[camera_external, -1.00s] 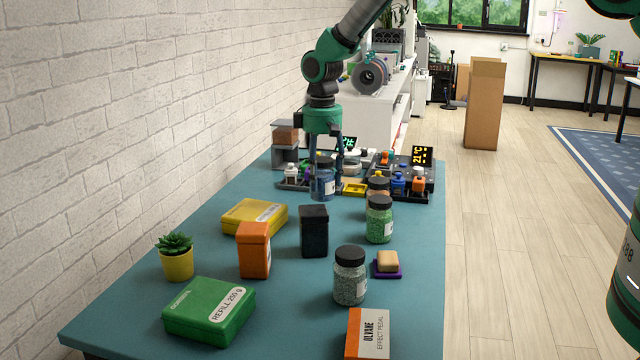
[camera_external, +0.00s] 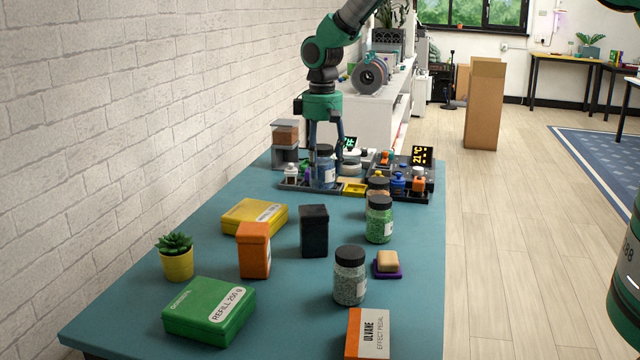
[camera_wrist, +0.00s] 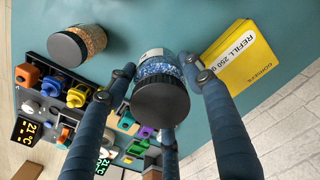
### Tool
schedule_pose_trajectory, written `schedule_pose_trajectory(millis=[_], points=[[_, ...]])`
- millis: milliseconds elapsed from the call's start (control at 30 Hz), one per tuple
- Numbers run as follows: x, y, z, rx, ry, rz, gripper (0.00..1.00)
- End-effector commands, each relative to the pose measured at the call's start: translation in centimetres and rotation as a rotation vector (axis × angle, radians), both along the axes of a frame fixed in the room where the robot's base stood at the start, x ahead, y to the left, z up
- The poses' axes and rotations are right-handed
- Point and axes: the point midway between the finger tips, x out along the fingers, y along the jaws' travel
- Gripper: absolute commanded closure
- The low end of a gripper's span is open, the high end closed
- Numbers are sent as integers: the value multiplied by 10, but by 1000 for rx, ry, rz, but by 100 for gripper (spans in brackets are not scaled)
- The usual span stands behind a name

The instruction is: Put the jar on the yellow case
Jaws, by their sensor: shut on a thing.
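A jar of blue bits with a dark lid (camera_external: 325,172) is held between the fingers of my gripper (camera_external: 326,155), above the far part of the teal table. In the wrist view the jar (camera_wrist: 160,92) sits upright between the fingers of my gripper (camera_wrist: 158,95), its dark lid facing the camera. The yellow case (camera_external: 254,216) lies flat on the table, nearer the camera and left of the jar. The yellow case (camera_wrist: 240,62) also shows right of the jar in the wrist view, apart from it. Its top is bare except for a white label.
An orange box (camera_external: 254,250) and a black box (camera_external: 314,231) stand close to the yellow case. A green-filled jar (camera_external: 379,219) and a grey-filled jar (camera_external: 350,275) stand to the right. A tray of small parts (camera_external: 352,189) lies beneath and behind the gripper.

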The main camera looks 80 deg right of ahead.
Motion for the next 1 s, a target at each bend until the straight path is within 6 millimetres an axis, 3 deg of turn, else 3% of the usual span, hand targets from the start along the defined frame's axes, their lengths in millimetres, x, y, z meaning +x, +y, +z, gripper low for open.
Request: schedule_pose_trajectory(millis=[367, 1000], points=[[12, 5, 4, 0, 0, 127, 87], [78, 40, 29, -2, -3, 913, 87]])
